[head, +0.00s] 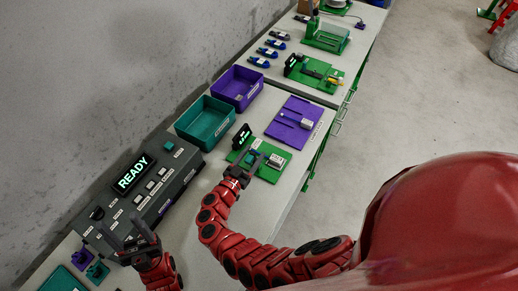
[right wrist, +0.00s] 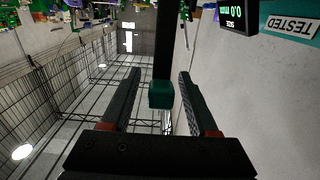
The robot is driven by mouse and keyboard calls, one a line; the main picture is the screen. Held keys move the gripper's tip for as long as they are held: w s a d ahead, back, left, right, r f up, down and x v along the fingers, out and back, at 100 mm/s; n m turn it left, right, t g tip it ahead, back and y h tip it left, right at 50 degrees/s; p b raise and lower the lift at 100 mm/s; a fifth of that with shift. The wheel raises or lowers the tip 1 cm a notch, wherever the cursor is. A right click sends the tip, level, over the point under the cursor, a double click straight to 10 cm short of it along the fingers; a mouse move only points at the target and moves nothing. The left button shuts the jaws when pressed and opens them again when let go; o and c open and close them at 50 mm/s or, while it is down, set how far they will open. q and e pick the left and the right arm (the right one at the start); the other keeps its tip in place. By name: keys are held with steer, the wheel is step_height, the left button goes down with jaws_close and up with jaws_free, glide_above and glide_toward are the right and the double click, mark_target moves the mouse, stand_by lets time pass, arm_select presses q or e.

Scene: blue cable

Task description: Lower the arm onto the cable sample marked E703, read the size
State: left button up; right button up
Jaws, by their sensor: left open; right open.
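A green gauge base (head: 270,174) stands on the bench with a small black display (head: 242,136). In the right wrist view the display (right wrist: 232,15) reads size 0.0 mm. A dark lever arm (right wrist: 162,45) with a teal end block (right wrist: 161,95) lies between the fingers of my right gripper (right wrist: 159,75). The gripper is open, with a finger on each side, apart from the block. In the head view my right gripper (head: 246,164) is over the gauge's left part. My left gripper (head: 135,238) is open and empty by the control box. No E703 mark is legible; the sample under the arm is hidden.
A grey control box (head: 185,166) shows READY. A teal bin (head: 203,123) and purple bin (head: 238,88) stand behind the gauge; the teal one's TESTED label (right wrist: 291,26) shows. A purple plate (head: 296,124) lies beyond the gauge. Several blue cable pieces (head: 267,52) lie farther along.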

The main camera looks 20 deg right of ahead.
steer(key=shift+w+d, duration=0.3)
steer(key=shift+d, duration=0.05)
steer(key=shift+a, duration=0.1)
steer(key=shift+c, duration=0.3)
jaws_close()
stand_by(0.9)
